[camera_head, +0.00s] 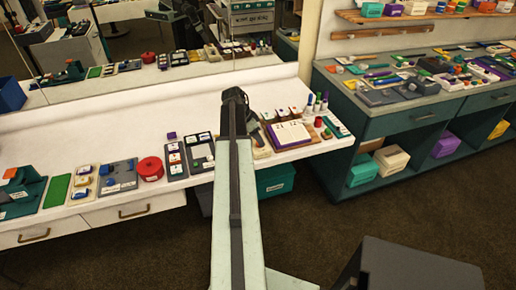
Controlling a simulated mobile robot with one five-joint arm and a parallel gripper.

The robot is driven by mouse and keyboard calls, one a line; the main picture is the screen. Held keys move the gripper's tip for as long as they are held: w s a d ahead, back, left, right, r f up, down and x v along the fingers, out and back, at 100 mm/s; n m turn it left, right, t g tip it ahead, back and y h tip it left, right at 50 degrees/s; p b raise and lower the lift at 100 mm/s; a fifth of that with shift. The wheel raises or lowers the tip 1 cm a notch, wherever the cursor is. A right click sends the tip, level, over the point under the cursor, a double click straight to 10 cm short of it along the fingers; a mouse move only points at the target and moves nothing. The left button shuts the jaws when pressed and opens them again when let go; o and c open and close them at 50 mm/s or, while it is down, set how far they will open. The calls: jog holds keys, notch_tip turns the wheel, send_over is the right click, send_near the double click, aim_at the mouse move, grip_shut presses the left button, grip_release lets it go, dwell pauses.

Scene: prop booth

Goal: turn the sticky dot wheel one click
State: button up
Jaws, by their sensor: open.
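My gripper (236,97) is at the far end of my outstretched arm, over the right part of the white counter (60,146). It is seen from behind, open, and its fingers are small and dark. I cannot tell whether it touches anything. No sticky dot wheel can be made out for certain. A round red object (150,168) on the counter, left of my gripper, is the only clearly wheel-like thing, but its details are too small to tell. My arm hides part of the counter under and around the gripper.
A dark tray (118,178), a green mat (56,191) and a teal device (20,190) lie left. A calendar-like pad (289,134) and upright markers (317,103) stand right. A mirror backs the counter.

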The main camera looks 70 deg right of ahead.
jog(key=shift+b+x, duration=0.55)
jog(key=shift+x, duration=0.65)
jog(key=shift+r, duration=0.1)
grip_shut()
jog(key=shift+a, duration=0.55)
jog(key=shift+d, duration=0.3)
